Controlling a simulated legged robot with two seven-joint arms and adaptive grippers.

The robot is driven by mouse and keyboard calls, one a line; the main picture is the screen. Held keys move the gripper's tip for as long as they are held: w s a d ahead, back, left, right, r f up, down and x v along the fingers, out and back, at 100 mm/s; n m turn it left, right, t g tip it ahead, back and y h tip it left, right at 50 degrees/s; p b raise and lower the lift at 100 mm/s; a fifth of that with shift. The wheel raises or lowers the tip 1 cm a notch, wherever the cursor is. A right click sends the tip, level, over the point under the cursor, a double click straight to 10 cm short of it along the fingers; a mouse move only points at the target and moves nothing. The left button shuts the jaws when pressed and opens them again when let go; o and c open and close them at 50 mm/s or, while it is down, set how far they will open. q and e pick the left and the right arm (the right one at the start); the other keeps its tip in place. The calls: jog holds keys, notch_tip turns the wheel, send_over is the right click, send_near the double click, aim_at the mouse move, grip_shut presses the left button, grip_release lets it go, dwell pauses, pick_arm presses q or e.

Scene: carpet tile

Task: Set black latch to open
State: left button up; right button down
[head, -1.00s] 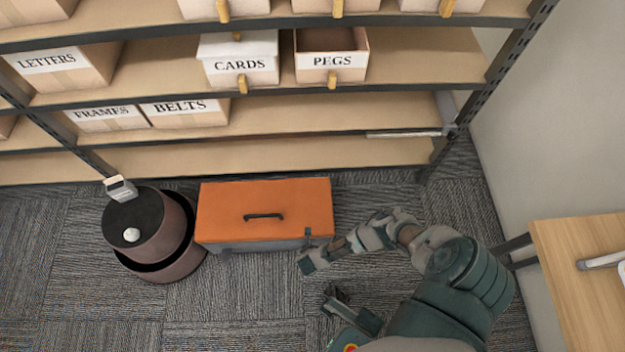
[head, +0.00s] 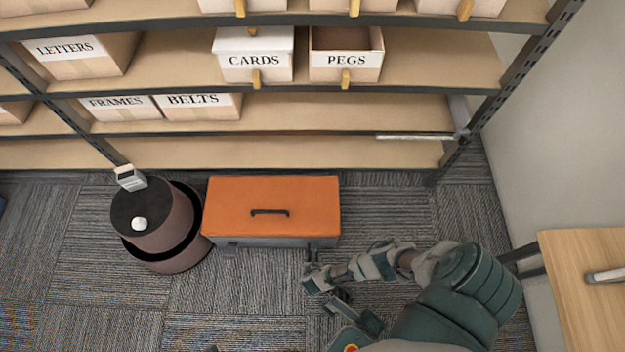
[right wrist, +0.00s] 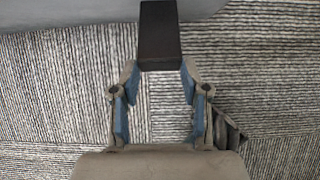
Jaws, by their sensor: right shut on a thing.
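The toolbox has an orange lid (head: 290,210) with a black handle (head: 269,212) and a grey front (head: 275,241). It stands on the carpet below the shelves, lid down. The black latch (head: 309,252) shows at the right part of its front, sticking out low toward me. In the right wrist view the black latch (right wrist: 160,35) is a dark block below the grey toolbox edge (right wrist: 70,12). My right gripper (head: 311,268) is shut on its near end, with a fingertip on each side (right wrist: 160,72). My left gripper is not in view.
A round brown stand (head: 160,228) with a black top is close to the toolbox's left side. Shelves (head: 270,153) with labelled boxes stand behind. A wooden table (head: 585,270) is at the right. Carpet (head: 270,305) in front of the toolbox is clear.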

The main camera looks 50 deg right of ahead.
jog(key=shift+s+a+f, duration=0.15)
jog(key=shift+s+a, duration=0.15)
jog(key=c, duration=0.6)
grip_release()
jog(key=shift+o, duration=0.2)
jog(key=shift+w+d, duration=0.15)
jog(key=v, duration=1.2)
jog(key=shift+w, duration=0.1)
